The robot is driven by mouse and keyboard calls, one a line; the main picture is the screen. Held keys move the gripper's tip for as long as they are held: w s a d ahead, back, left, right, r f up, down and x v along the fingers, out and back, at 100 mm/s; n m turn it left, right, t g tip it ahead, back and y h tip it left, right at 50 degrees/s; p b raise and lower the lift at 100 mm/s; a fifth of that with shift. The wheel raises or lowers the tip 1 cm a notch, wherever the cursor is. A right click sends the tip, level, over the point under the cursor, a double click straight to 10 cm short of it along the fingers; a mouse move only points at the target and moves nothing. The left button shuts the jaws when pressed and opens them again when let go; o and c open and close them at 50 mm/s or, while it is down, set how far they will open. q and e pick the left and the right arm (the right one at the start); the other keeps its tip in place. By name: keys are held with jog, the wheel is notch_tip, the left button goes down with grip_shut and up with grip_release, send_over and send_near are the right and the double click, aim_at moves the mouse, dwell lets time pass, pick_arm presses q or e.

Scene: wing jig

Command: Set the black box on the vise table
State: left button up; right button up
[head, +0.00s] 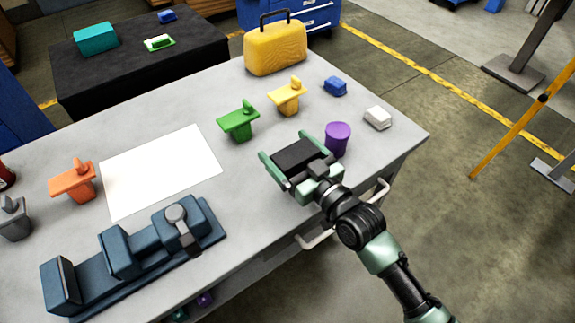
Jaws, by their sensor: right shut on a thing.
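The black box (300,155) is between the green fingers of my right gripper (284,146), which is shut on it. My right arm reaches in from the lower right. The box is over the front right part of the grey vise table (248,205), low at its surface; whether it touches the top cannot be told. The dark blue vise (120,262) is at the table's front left. My left gripper is not in view.
A purple cylinder (338,139) stands close to the right finger. Green (238,121) and yellow (287,97) clamp-like pieces, a blue block (335,86), a white block (377,118) and a yellow case (276,50) stand behind. A white sheet (160,170) lies left. Bare tabletop lies between vise and gripper.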

jog(key=shift+f+b, duration=0.3)
jog(key=shift+f, duration=2.4)
jog(key=shift+f, duration=0.15)
jog(key=o, duration=1.3)
jog(key=shift+s+d, duration=0.15)
jog(key=v, duration=1.1)
jog(key=shift+s+d+b, duration=0.15)
jog(key=shift+s+b, duration=0.1)
jog(key=shift+b, duration=0.1)
